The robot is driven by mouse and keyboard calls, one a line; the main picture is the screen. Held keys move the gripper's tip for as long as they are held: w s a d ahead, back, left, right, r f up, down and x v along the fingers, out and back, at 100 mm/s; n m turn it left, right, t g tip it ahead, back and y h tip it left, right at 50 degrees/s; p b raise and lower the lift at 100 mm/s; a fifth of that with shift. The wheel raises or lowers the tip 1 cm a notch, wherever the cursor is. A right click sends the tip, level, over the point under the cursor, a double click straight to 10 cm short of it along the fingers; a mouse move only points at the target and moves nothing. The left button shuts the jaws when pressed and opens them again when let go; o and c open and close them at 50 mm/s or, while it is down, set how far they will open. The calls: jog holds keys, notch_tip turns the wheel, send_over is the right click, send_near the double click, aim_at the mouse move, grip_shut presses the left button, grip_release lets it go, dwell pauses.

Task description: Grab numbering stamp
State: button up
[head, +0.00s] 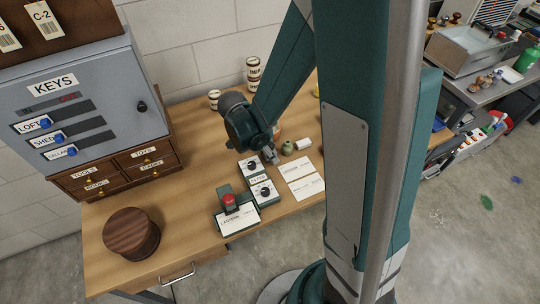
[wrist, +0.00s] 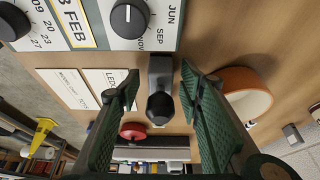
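My gripper (wrist: 160,92) is open, with its two green ribbed fingers apart. Between them in the wrist view is a small upright object with a dark rounded knob and a grey body (wrist: 160,72), which looks like the numbering stamp. I see gaps between it and both fingers. In the head view my gripper (head: 270,156) is low over the table, just behind the dial boxes, and largely hides this object. A device with a red knob (head: 230,201) stands farther left.
Dial boxes (head: 264,191) sit close by; a dial (wrist: 129,20) fills the wrist view's top. An orange-rimmed round item (wrist: 232,78) is beside the right finger. A key cabinet (head: 110,75) stands left.

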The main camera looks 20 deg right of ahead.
jog(key=shift+f, duration=0.1)
dwell(0.5)
jog(key=c, duration=1.1)
jog(key=shift+r, duration=0.2)
jog(key=shift+r+p, duration=1.45)
jog(key=shift+r, duration=3.4)
